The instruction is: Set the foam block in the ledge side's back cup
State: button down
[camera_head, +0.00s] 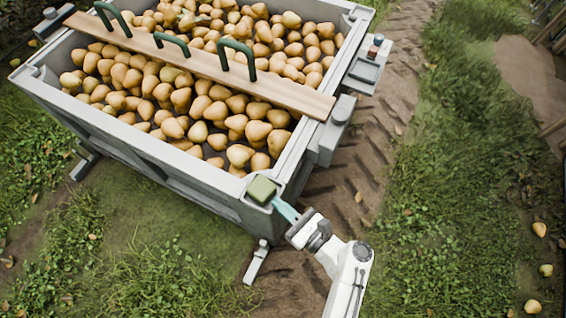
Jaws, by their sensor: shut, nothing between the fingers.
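A green foam block (262,190) sits at the near right corner of the grey bin (130,150), with a pale rim around it that looks like the corner cup. I cannot tell how deep it sits. My gripper (279,205) has teal fingers, shut and empty, with their tips close beside the block's lower right side. I cannot tell whether they touch it. The bin's right side carries a grey ledge (366,70) with a dark-topped part.
Many pears (195,130) fill the bin. A wooden board (215,68) with green hoops (238,52) lies across it. A second grey fitting (340,112) juts from the right side.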

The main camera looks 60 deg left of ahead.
jog(key=w+v, duration=0.1)
jog(key=v, duration=1)
jog(key=t+p, duration=0.1)
jog(key=p, duration=0.1)
send_near(263, 204)
jog(key=shift+m+t, duration=0.3)
jog(key=shift+m, duration=0.2)
jog(key=a, duration=0.3)
jog(key=s+a, duration=0.1)
jog(key=a, duration=0.2)
jog(key=shift+s+a+b, duration=0.15)
jog(key=shift+a+b, duration=0.15)
jog(key=shift+a, duration=0.05)
